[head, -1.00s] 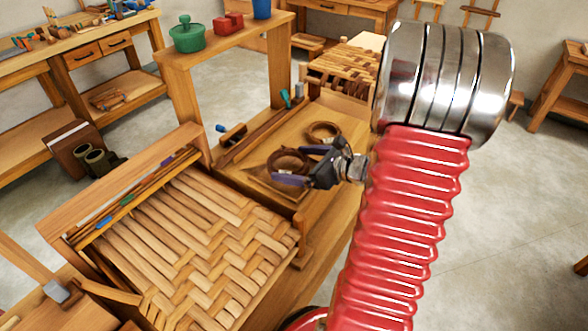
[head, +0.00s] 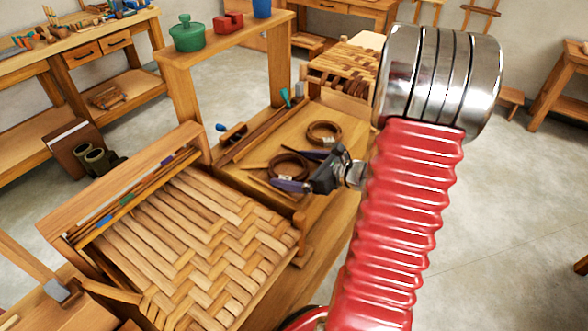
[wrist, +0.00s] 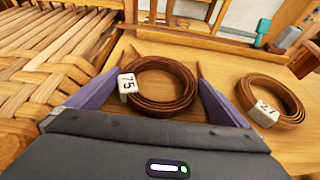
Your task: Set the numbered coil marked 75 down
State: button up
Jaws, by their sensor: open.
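The coil marked 75 (wrist: 180,101) is a brown ring of flat strip with a white number tag on its left side. It appears to lie flat on the wooden bench top; it also shows in the head view (head: 273,171), partly hidden by my gripper. My gripper (wrist: 160,77) is open, its two purple fingers on either side of the coil. The left finger is close to the tag; I cannot tell whether it touches. In the head view my gripper (head: 302,169) is low over the bench.
A second coil, its tag seeming to read 27 (wrist: 290,97), lies to the right. A woven seat (head: 190,235) stands left of the bench. A wooden frame (head: 180,110) rises behind, with a green pot (head: 187,38) on top. Bare bench top (wrist: 222,75) lies between the coils.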

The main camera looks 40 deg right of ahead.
jog(key=v, duration=1.2)
dwell(0.6)
jog(key=s+a+r+n+g+y, duration=0.1)
jog(key=a+r+n+g+y, duration=0.15)
jog(key=a+n+g, duration=1.05)
jog(key=s+a+r+n+t+h, duration=0.2)
jog(key=a+r+n+t+h, duration=0.1)
jog(key=a+n, duration=0.4)
jog(key=s+a+r+n+t+h, duration=0.3)
jog(key=a+n, duration=0.4)
jog(key=n, duration=0.5)
notch_tip(320, 180, up, 2)
jog(key=shift+s+a+r+h, duration=0.1)
jog(key=shift+s+a+h, duration=0.2)
jog(key=shift+a+h, duration=0.15)
